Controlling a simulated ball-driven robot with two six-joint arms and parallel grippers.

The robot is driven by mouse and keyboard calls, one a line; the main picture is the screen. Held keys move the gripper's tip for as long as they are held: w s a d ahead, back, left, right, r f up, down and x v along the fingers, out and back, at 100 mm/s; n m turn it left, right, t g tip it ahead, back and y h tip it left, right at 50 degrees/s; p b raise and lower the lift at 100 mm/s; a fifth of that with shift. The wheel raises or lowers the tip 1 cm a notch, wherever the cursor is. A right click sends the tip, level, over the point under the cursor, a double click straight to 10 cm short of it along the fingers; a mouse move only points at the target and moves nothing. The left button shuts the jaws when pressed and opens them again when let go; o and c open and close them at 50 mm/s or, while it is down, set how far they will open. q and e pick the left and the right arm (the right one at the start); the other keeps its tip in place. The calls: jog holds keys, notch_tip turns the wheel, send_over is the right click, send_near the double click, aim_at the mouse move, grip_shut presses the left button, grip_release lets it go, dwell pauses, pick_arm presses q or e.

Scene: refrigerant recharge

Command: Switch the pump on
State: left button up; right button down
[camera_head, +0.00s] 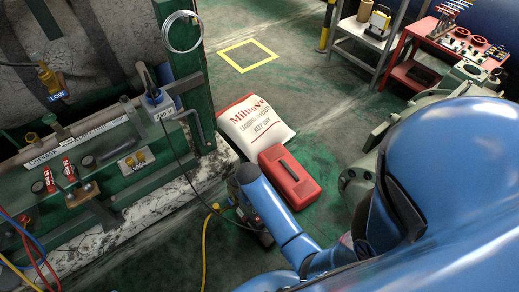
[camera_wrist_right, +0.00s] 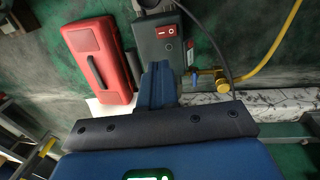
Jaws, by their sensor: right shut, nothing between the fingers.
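The pump (camera_wrist_right: 152,45) is a dark grey box on the floor, seen in the right wrist view beside the red toolbox. Its red rocker switch (camera_wrist_right: 169,31) with white marks faces the camera; I cannot tell which side is pressed. My right gripper (camera_wrist_right: 158,68) is shut and empty, its blue fingertips over the pump's casing close to the switch; whether they touch is unclear. In the head view my right arm covers much of the pump (camera_head: 240,207), and the switch is hidden. My left gripper is not in view.
A red toolbox (camera_head: 290,177) and a white sack (camera_head: 256,119) lie near the pump. A yellow hose (camera_wrist_right: 267,54) with a brass fitting and a black cable run beside it. A valve panel (camera_head: 103,150) stands at left.

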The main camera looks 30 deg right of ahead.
jog(key=f+b, duration=0.2)
jog(key=f, duration=0.2)
jog(key=d+f+b, duration=0.1)
jog(key=f+b, duration=0.2)
jog(key=f, duration=0.2)
jog(key=d+f+b, duration=0.1)
jog(key=f+b, duration=0.1)
jog(key=f, duration=0.2)
jog(key=shift+f+b, duration=0.2)
jog(key=shift+b, duration=0.15)
jog(key=shift+d+f+y+p, duration=0.1)
jog(key=shift+d+y+p, duration=0.05)
jog(key=shift+y+p, duration=0.2)
jog(key=shift+f, duration=0.15)
jog(key=shift+a, duration=0.3)
jog(key=shift+a+p, duration=0.4)
jog(key=shift+a, duration=0.2)
jog(key=shift+r, duration=0.2)
